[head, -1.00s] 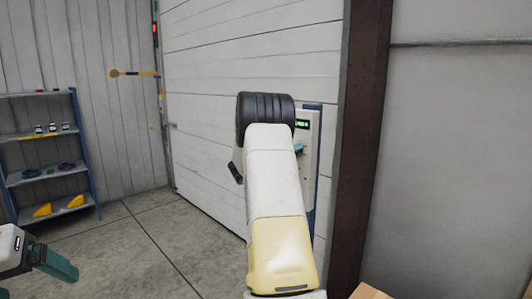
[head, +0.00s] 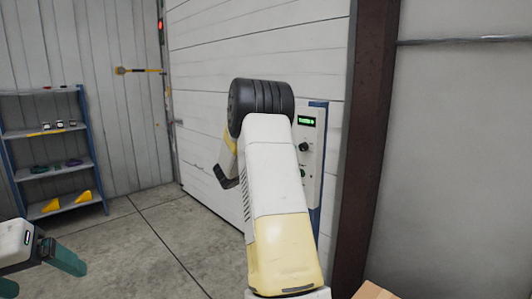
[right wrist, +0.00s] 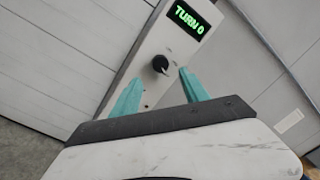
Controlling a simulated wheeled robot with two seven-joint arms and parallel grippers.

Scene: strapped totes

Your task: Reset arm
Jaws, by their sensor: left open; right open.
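My right arm (head: 275,190) rises through the middle of the head view, bent at a black joint; its gripper is hidden there. In the right wrist view the right gripper (right wrist: 160,82) is open and empty, its two teal fingers apart and pointing toward a white control panel (right wrist: 150,45). The panel's black knob (right wrist: 160,64) shows beyond the fingertips, apparently clear of them. The green display (right wrist: 190,19) seems to read "TURN 0". The panel also shows in the head view (head: 312,185). My left gripper (head: 40,274) is open and empty at the lower left.
A blue shelf rack (head: 82,150) with small items stands at the left. A large white sectional door (head: 210,60) fills the back, beside a dark brown post (head: 365,130). A cardboard box (head: 374,292) shows at the bottom right. The concrete floor (head: 150,245) between is clear.

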